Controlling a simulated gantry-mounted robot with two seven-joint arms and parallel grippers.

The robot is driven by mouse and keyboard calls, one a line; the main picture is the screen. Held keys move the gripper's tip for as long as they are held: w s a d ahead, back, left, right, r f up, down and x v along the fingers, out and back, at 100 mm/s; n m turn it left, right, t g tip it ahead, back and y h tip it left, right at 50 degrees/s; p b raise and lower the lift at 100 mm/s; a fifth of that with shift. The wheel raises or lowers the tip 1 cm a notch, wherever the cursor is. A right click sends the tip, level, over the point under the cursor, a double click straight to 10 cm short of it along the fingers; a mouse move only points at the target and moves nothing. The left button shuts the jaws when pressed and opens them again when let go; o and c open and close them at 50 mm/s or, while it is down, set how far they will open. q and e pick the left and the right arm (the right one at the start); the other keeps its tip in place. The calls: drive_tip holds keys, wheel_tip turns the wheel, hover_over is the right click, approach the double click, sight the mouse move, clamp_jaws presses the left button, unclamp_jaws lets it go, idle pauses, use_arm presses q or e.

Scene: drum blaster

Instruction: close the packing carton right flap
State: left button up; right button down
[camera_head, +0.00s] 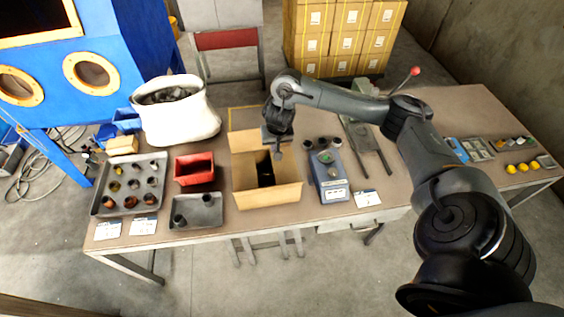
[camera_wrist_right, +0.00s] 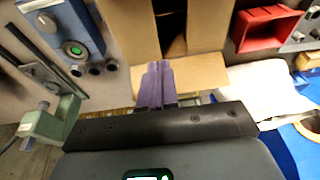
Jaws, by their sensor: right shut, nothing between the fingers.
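The open brown packing carton (camera_head: 268,196) stands on the table's middle, its front flap spread toward the viewer and its back flap (camera_head: 243,141) toward the rear. A narrow dark opening shows between tan side panels. The right flap (camera_head: 289,168) is at the carton's right side; its exact angle is unclear. In the right wrist view, that side's panel (camera_wrist_right: 130,28) is left of the opening. My right gripper (camera_head: 278,151) is shut and empty above the carton's back right part. Its fingers (camera_wrist_right: 157,84) overlap the back flap in the wrist view; contact is unclear. My left gripper is out of view.
A blue device (camera_head: 328,174) stands close right of the carton; it also shows in the wrist view (camera_wrist_right: 70,28). A red bin (camera_head: 194,168) and a grey tray (camera_head: 196,211) are on the left. A white sack (camera_head: 178,112) stands behind them.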

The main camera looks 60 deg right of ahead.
drive_tip(key=d, duration=0.2)
drive_tip(key=b, duration=0.6)
approach(276, 165)
drive_tip(key=shift+w+d+f, duration=0.35)
drive_tip(key=b+x, duration=0.1)
drive_tip(key=x, duration=0.3)
drive_tip(key=shift+s+a+f, duration=0.1)
drive_tip(key=shift+s+a, duration=0.05)
drive_tip(key=shift+f, duration=0.55)
